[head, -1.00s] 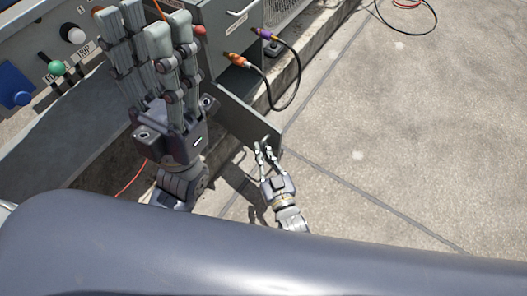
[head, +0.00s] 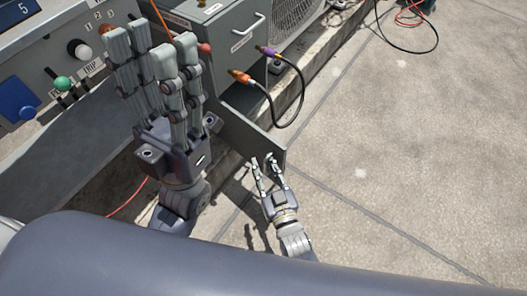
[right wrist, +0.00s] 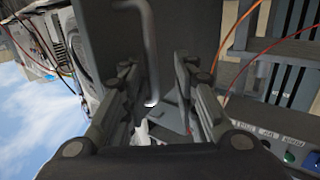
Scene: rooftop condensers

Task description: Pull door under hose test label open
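In the head view a grey door panel (head: 262,136) stands out from the front of a grey cabinet, swung open at an angle. A small white label (head: 242,42) is on the cabinet above the hose fittings; its text is too small to read. My right gripper (head: 263,160) is open and empty at the free end of the panel; I cannot tell whether it touches. In the right wrist view a grey panel (right wrist: 122,50) with a silver bar handle (right wrist: 151,45) lies beyond the open fingers. My left gripper (head: 152,42) is open and empty, above the cabinet's left side.
A black hose (head: 301,95) loops between an orange fitting (head: 240,76) and a purple one (head: 267,51). A control panel with a green knob (head: 62,83) and a blue block (head: 18,100) is at left. The concrete floor (head: 410,140) at right is mostly clear.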

